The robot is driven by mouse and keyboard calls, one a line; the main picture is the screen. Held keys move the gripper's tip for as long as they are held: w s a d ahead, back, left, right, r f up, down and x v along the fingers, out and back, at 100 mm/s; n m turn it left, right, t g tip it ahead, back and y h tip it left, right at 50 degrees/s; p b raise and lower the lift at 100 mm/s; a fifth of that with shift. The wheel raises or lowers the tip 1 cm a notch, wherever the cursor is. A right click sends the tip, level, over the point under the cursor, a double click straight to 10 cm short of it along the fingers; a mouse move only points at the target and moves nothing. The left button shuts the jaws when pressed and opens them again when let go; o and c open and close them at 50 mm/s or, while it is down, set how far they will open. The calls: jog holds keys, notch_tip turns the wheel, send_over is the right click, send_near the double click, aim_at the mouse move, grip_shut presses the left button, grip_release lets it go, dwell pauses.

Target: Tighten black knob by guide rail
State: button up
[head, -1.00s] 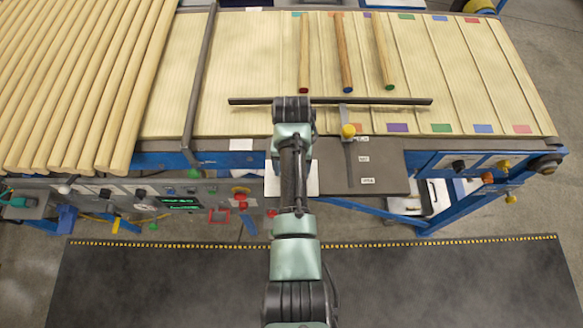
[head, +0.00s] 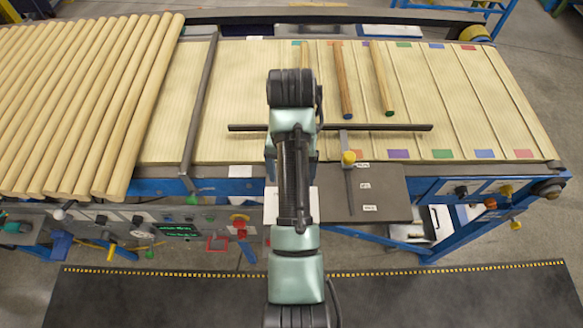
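The guide rail (head: 390,127), a thin dark bar, lies across the slatted conveyor near its front edge. A bracket with a slotted dark arm (head: 349,190) joins it right of my arm and carries a yellow knob (head: 348,157). I see no black knob at the rail; my arm covers part of the rail left of this bracket. My arm reaches up the middle of the picture, its dark upper end above the rail line. My gripper is hidden behind the arm, so its fingers do not show.
Dowels with coloured ends (head: 344,82) lie on the conveyor beyond the rail. Thick poles (head: 85,100) fill the left. A dark plate (head: 385,200) with labels is at the front. Panels with knobs, including a black one (head: 461,191), line the front. The dark floor mat (head: 160,300) is clear.

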jog(key=shift+r+p, duration=0.55)
jog(key=shift+r, duration=0.45)
jog(key=w+r+t+b, duration=0.3)
jog(key=w+r+t, duration=0.35)
jog(key=r, duration=0.35)
jog(key=w+r+t+b, duration=0.3)
jog(key=w+r+t, duration=0.3)
jog(key=r, duration=0.4)
jog(key=s+r+t+b, duration=0.1)
jog(key=s+r+t, duration=0.2)
jog(key=r, duration=0.3)
jog(key=s+r+n+t+b, duration=0.1)
jog(key=s+r+t, duration=0.15)
jog(key=r, duration=0.35)
jog(key=s+r+t+b, duration=0.1)
jog(key=s+r+t, duration=0.15)
jog(key=r, duration=0.35)
jog(key=s+r+t+b, duration=0.1)
jog(key=s+r+t, duration=0.6)
jog(key=s, duration=0.5)
notch_tip(320, 180, up, 3)
jog(key=shift+s+f+b, duration=0.15)
jog(key=shift+b, duration=0.15)
